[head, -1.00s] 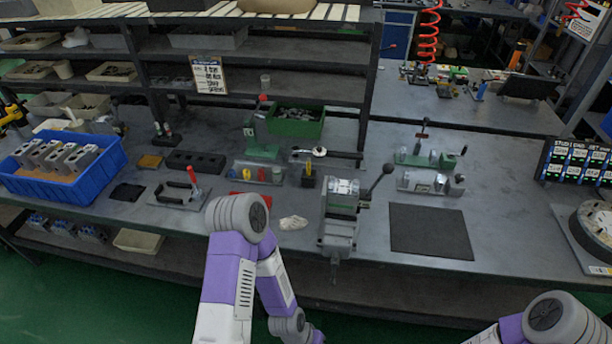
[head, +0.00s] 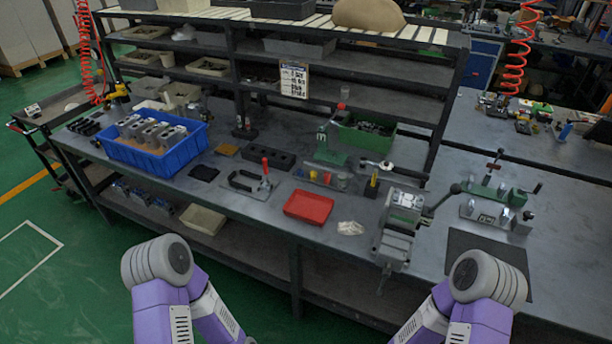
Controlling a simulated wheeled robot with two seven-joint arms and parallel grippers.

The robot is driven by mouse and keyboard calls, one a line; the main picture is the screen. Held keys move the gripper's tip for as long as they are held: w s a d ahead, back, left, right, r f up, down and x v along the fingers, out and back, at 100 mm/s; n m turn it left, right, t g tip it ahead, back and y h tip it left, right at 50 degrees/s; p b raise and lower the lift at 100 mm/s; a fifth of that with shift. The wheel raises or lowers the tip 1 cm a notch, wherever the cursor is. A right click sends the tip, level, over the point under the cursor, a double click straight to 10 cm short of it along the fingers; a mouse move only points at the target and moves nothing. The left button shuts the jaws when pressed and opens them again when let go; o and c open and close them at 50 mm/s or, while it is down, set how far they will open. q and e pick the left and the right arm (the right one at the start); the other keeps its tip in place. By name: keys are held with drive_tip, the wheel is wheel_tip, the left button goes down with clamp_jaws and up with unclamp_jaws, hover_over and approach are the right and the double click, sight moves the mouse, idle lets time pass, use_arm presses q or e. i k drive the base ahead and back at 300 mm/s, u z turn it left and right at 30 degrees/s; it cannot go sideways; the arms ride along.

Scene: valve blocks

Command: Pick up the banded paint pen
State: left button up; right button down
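I cannot single out the banded paint pen for sure at this size. A small upright yellow and black item (head: 372,182) stands on the bench just left of the vise; it may be a pen, but I cannot make out bands. A small rack (head: 327,181) to its left holds small red, yellow and blue pieces. Two dark upright items with some red (head: 243,129) stand further back left. My two purple and white arms show at the bottom of the head view, well in front of the bench. Neither gripper is in the picture.
A blue crate (head: 190,152) with grey valve blocks stands at the left. A red tray (head: 308,207), a pale cloth (head: 350,228), a vise (head: 398,222) and a black mat (head: 487,262) lie along the front. A green bin (head: 366,136) and shelves stand behind.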

sight(375, 173)
drive_tip(key=u, duration=0.65)
drive_tip(key=i, duration=1.05)
drive_tip(key=z, duration=1.05)
